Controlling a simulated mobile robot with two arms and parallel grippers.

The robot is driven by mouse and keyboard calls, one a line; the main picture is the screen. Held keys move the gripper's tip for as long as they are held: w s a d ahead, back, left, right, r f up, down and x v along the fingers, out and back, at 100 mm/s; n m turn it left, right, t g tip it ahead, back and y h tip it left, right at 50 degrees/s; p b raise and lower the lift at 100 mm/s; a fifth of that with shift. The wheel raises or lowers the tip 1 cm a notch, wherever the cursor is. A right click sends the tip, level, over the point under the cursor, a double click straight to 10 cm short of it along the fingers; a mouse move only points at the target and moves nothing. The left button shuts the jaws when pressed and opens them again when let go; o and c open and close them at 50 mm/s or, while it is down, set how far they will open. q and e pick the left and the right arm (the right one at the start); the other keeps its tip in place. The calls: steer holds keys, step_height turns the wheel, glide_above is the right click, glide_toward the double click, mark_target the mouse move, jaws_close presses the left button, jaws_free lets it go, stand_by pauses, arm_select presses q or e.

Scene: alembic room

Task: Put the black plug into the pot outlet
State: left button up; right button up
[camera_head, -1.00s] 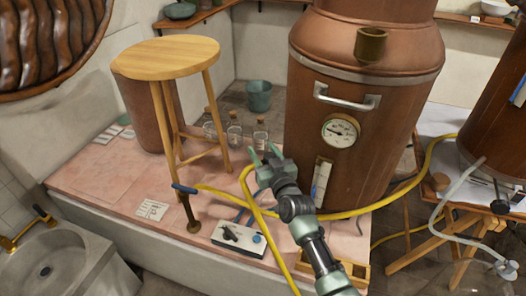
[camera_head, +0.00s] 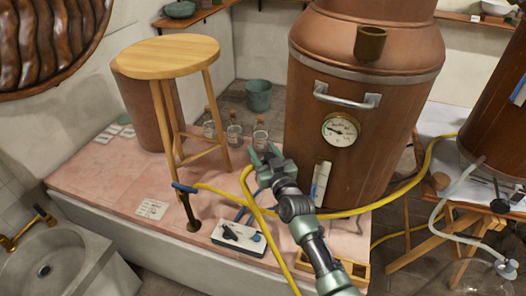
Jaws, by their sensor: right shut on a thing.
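My right gripper (camera_head: 264,155) is in front of the large copper pot (camera_head: 345,110), at its lower left. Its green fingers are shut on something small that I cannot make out. A short, dark, open brass spout (camera_head: 370,44) projects from the upper front of the pot. It may be the pot outlet, and it is well above and to the right of the gripper. I cannot identify the black plug with certainty; it may be hidden between the fingers. My left gripper is not in view.
A yellow hose (camera_head: 247,187) loops close beside my right gripper and wrist. A wooden stool (camera_head: 166,55), small glass bottles (camera_head: 234,134) and a white control box (camera_head: 238,238) stand on the pink tiled platform (camera_head: 100,178). A gauge (camera_head: 341,130) and a handle (camera_head: 346,97) project from the pot.

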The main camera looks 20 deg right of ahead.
steer(key=shift+f, duration=0.15)
steer(key=o, duration=1.5)
steer(key=shift+s, duration=0.1)
